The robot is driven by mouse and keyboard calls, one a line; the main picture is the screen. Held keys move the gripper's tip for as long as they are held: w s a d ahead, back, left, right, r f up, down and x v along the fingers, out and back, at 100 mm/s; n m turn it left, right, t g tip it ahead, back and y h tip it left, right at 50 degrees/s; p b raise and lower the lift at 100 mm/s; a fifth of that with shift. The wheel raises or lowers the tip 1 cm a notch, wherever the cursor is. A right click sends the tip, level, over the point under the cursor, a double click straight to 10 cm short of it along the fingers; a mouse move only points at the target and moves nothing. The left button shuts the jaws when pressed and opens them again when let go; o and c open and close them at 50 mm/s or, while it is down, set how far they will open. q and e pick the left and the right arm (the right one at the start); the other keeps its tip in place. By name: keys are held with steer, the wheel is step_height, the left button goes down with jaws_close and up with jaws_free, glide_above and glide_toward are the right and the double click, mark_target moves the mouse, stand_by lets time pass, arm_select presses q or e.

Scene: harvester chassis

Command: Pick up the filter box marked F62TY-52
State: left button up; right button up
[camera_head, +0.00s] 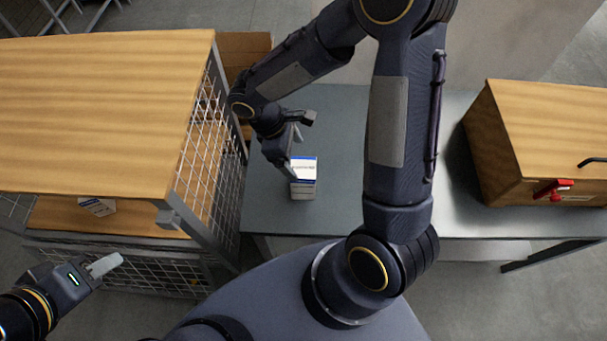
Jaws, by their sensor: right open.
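A small white box with blue bands (304,178) stands on the grey metal table; its printed label is too small to read. My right gripper (294,153) is open, just to the upper left of this box, with one finger close to its left side. I cannot tell whether that finger touches it. Another white box with a dark label (97,206) lies on the lower wooden shelf at the left, its marking unreadable. My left gripper (104,265) is at the lower left, in front of the shelf; its finger opening cannot be made out.
A wooden-topped rack (90,110) with wire mesh sides (205,150) fills the left. The grey table (340,125) is bare around the box. A wooden crate with a red latch (545,130) stands on the right. Cardboard (245,48) is behind the rack.

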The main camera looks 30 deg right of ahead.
mark_target(301, 167)
steer(key=shift+w+a+f+n+h, duration=0.15)
steer(key=shift+w+f+n, duration=0.05)
steer(key=shift+f, duration=0.2)
steer(key=shift+w+a+f+n+h, duration=0.15)
steer(key=shift+f+n, duration=0.05)
steer(key=shift+f, duration=0.15)
steer(key=p+x, duration=0.1)
steer(key=x, duration=0.6)
steer(key=shift+s+d, duration=0.15)
steer(key=shift+s, duration=0.1)
steer(key=c, duration=1.4)
